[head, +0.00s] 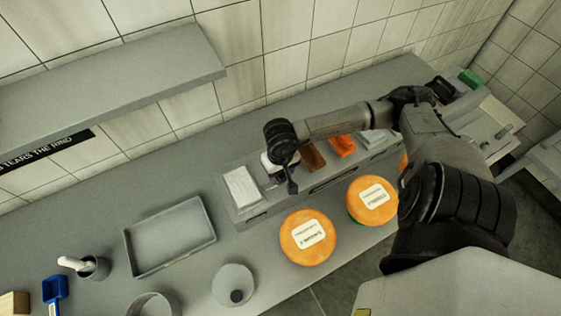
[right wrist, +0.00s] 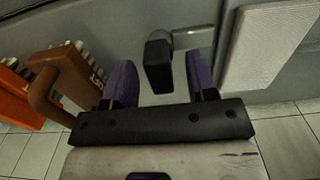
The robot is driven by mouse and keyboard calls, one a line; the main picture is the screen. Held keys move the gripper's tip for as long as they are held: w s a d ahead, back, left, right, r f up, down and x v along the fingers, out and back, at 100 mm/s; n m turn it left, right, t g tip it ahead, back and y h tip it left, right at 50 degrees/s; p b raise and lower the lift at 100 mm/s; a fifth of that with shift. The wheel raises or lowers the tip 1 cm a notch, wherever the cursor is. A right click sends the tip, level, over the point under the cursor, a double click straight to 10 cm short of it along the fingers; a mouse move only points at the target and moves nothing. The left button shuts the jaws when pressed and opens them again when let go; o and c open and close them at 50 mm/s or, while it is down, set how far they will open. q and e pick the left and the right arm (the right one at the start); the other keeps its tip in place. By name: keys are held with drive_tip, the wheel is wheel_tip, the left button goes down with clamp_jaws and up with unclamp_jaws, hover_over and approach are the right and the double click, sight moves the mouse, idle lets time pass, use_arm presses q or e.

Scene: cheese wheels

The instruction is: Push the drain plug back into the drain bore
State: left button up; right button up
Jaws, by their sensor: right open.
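My right gripper (head: 289,182) hangs over the second slot of a grey rack on the counter. In the right wrist view its two purple fingers (right wrist: 160,80) are apart. A black block-shaped handle (right wrist: 158,66) on a grey metal piece (right wrist: 192,38) shows between or just beyond them; I cannot tell if they touch it. I cannot make out a drain plug for certain. A round grey disc (head: 228,278) with a dark round spot (head: 237,296) lies on the front of the counter; I cannot tell whether the spot is a hole or a plug. My left gripper is out of view.
The rack (head: 250,213) also holds a white pad (head: 241,187), a brown brush (head: 312,156) and an orange brush (head: 343,145). Two orange cheese wheels (head: 306,250) (head: 357,211) stand in front. A shallow grey tray (head: 128,252) lies left. A wall shelf (head: 110,80) overhangs the back left.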

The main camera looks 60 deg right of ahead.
wheel_tip(320, 180, up, 14)
drive_tip(key=shift+f+b, duration=0.25)
drive_tip(key=shift+b, duration=0.2)
idle(0.5)
